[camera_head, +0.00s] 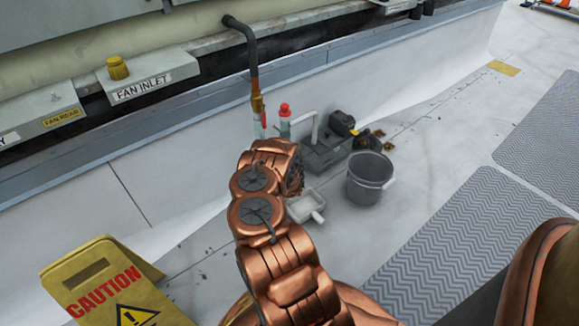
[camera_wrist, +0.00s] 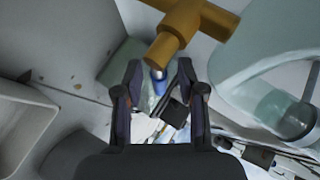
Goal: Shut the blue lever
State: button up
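A brass valve (camera_wrist: 185,28) fills the top of the wrist view. A small blue part (camera_wrist: 160,86), which looks like the blue lever, shows just below the valve's lower end. My gripper (camera_wrist: 160,72) is open, with one dark finger on each side of the blue part. I cannot tell whether either finger touches it. In the head view the brass fitting (camera_head: 257,103) sits at the lower end of a dark bent pipe (camera_head: 248,45). There the blue lever is not visible, and my gripper is hidden behind my copper-coloured arm.
A clear container (camera_wrist: 262,75) is close on the right in the wrist view. A red-capped bottle (camera_head: 285,112), a dark pump-like machine (camera_head: 340,125), a grey bucket (camera_head: 370,178) and a white dustpan (camera_head: 305,206) stand near my arm. A yellow caution sign (camera_head: 105,285) is at lower left.

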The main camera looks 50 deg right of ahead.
jog(key=v, duration=1.2)
dwell(0.5)
dwell(0.5)
